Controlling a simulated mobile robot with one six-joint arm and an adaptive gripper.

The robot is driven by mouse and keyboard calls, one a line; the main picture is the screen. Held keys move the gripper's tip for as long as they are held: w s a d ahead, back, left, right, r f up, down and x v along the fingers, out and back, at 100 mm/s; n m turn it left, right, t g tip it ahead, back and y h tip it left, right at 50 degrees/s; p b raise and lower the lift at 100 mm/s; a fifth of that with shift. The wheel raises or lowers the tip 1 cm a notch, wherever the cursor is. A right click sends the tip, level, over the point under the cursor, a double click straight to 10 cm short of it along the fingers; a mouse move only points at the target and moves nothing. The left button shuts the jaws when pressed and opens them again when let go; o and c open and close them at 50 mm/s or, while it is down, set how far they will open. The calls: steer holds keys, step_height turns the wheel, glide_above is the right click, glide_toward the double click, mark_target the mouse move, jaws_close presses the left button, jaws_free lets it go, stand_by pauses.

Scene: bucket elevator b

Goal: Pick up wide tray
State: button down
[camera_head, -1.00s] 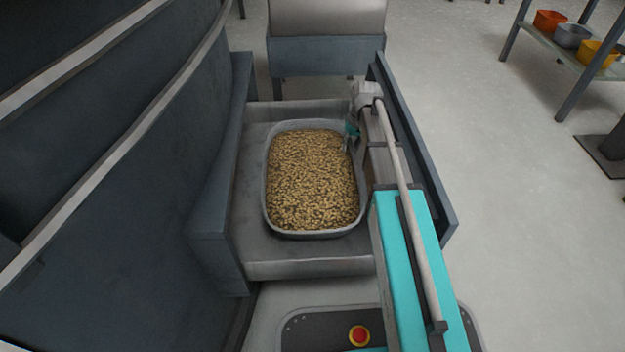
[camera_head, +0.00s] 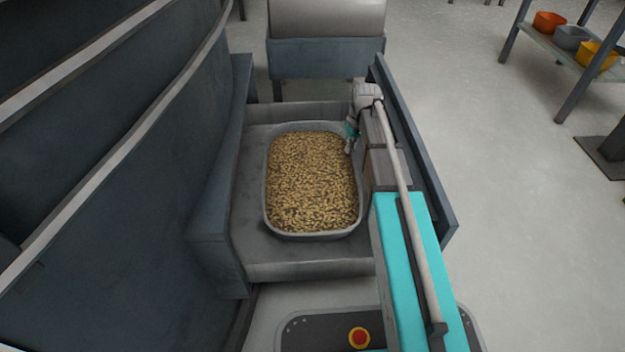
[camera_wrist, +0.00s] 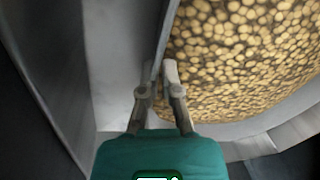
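The wide tray (camera_head: 312,236) is a grey, rounded rectangular tub filled with small tan, nut-like pieces. It sits on a grey metal surface in the head view, and part of its wall also shows in the wrist view (camera_wrist: 262,119). My gripper (camera_head: 350,146) is at the tray's right side, toward the far end. In the wrist view, my gripper's fingers (camera_wrist: 158,72) straddle the tray's rim, one on the outside and one over the contents. The fingertips are close together with the rim between them. The exact contact is small and partly hidden.
A tall dark curved wall (camera_head: 130,180) stands close on the left. A dark side panel (camera_head: 418,150) runs along the right behind my arm. A blue-grey structure (camera_head: 325,57) stands beyond the tray. A shelf with coloured bins (camera_head: 572,37) is at far right, with open floor between.

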steer(key=shift+r, duration=0.1)
step_height(320, 180, up, 10)
steer(key=p, duration=1)
stand_by(0.9)
